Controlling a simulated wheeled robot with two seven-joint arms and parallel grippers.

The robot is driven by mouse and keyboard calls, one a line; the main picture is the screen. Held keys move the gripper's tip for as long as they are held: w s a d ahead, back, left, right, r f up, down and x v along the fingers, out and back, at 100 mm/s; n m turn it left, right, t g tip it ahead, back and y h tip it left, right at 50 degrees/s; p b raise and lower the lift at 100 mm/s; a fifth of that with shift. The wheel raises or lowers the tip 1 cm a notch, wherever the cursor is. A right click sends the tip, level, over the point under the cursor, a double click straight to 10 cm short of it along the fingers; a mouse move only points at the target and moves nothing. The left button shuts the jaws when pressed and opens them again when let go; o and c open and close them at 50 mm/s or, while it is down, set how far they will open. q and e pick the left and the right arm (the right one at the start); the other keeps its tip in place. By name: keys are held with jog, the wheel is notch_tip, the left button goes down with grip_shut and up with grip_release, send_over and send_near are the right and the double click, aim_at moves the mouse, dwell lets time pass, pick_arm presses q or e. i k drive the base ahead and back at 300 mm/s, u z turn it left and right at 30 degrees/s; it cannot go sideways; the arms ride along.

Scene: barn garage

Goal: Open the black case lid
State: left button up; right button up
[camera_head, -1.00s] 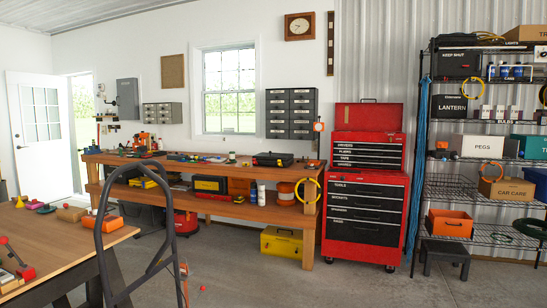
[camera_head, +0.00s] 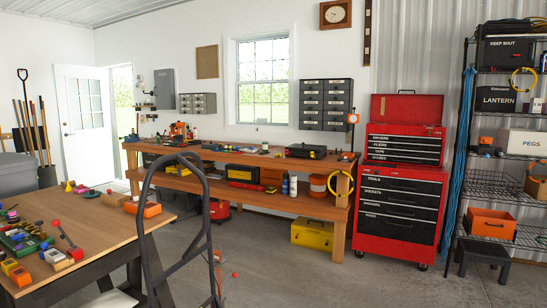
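A black case (camera_head: 305,151) lies on the top of the long wooden workbench against the back wall, near its right end. It looks flat and its lid seems down, but it is too small to make out the latches. Neither of my grippers shows in the head view.
A dark hand-truck frame (camera_head: 146,225) stands between me and the workbench (camera_head: 225,153). A red tool chest (camera_head: 398,215) and wire shelving (camera_head: 490,185) are at the right. Concrete floor (camera_head: 330,285) is open in front of the bench.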

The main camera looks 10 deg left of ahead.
aim_at(303, 147)
jog(key=u, duration=0.1)
jog(key=i, duration=5.7)
jog(key=u, duration=2.2)
jog(key=i, duration=1.8)
jog(key=z, duration=2.75)
